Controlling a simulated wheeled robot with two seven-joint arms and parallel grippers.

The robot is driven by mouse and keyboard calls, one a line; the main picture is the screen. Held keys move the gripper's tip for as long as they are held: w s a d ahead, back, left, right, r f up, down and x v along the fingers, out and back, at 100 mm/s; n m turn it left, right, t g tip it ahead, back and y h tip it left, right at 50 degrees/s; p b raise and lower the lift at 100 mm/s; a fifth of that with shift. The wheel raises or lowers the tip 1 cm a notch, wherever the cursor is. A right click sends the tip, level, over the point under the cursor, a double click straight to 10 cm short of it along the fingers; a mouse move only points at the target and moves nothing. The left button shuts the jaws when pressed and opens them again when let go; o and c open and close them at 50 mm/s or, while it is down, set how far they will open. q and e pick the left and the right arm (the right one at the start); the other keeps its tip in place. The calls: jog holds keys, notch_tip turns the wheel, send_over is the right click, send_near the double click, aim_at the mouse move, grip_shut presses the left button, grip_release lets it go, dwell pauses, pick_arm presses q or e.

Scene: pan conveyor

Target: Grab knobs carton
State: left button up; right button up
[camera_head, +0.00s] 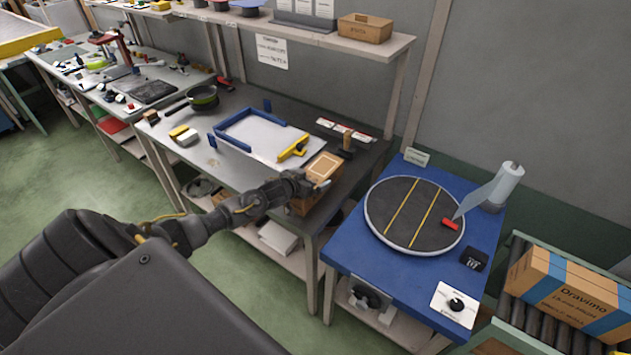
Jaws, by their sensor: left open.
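A small brown carton (323,167) stands at the right front edge of the grey workbench (368,172). Its pale top shows; part of its near side is hidden by my left gripper. No label can be read on it, so I cannot confirm that it is the knobs carton. My left gripper (318,187) is open at the carton's near side, its fingers pointing right. I cannot tell whether they touch the carton. My right gripper is not in view.
Another brown carton (365,28) sits on the shelf above. A blue frame (232,122) and a pan (203,97) lie on the bench. To the right is a blue table (355,262) with a round turntable (400,215); a large Dravimo box (570,290) lies on rollers.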

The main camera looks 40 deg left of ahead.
pick_arm(q)
jog(key=c, duration=0.9)
jog(key=shift+c, duration=0.8)
jog(key=shift+r, duration=0.1)
jog(key=shift+w+r, duration=0.1)
jog(key=shift+r, duration=0.2)
notch_tip(320, 180, up, 2)
jog(key=shift+r, duration=0.1)
jog(key=s+a+r, duration=0.1)
jog(key=s+a+r+b, duration=0.1)
jog(key=r, duration=0.1)
jog(key=s+a+r, duration=0.1)
jog(key=s+r, duration=0.1)
jog(key=shift+r, duration=0.25)
jog(key=s+a+r+b, duration=0.2)
jog(key=s+a+r, duration=0.2)
jog(key=s, duration=0.3)
jog(key=shift+a+r, duration=0.3)
jog(key=shift+a, duration=0.5)
